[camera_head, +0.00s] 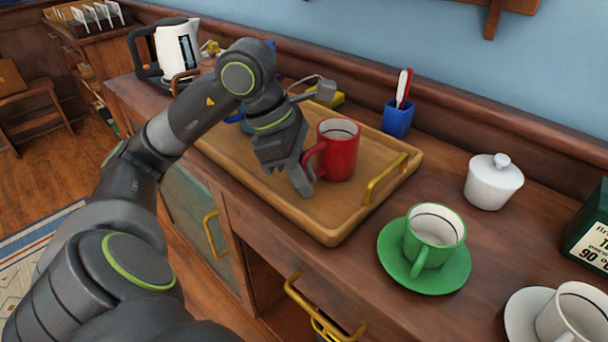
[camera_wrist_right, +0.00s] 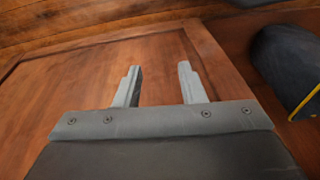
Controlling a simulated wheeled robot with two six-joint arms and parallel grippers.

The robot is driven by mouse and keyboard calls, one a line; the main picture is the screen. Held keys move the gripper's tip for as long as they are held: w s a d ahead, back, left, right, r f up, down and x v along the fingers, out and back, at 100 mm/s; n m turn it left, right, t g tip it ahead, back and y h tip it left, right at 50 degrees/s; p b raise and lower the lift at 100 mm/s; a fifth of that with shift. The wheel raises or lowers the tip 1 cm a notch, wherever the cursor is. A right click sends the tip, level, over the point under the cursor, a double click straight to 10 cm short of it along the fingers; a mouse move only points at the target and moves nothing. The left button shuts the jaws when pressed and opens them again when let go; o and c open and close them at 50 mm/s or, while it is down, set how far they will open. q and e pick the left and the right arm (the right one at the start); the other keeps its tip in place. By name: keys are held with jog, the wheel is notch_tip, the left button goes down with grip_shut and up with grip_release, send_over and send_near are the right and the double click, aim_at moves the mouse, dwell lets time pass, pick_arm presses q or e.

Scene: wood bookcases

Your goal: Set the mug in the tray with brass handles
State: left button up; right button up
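A red mug (camera_head: 338,150) with a pale inside stands upright on the floor of the wooden tray (camera_head: 330,233). A brass handle (camera_head: 385,178) shows on the tray's right end. My left gripper (camera_head: 303,180) reaches down into the tray at the mug's left side, beside the mug's handle. Its fingertips are close to the handle; whether they touch or clasp it is hidden by the angle. My right gripper (camera_wrist_right: 160,85) shows in the right wrist view with its two fingers apart and nothing between them, in front of a wood panel.
A green cup on a green saucer (camera_head: 393,262) stands right of the tray. A white lidded pot (camera_head: 493,181), a blue holder (camera_head: 398,120), a white cup (camera_head: 576,318) and a dark green box (camera_head: 590,235) are near. A white kettle (camera_head: 178,45) stands at the back left.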

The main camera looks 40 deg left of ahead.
pick_arm(q)
jog(key=shift+o, duration=1.3)
pick_arm(e)
jog(key=shift+r, duration=0.2)
pick_arm(q)
jog(key=shift+r, duration=0.1)
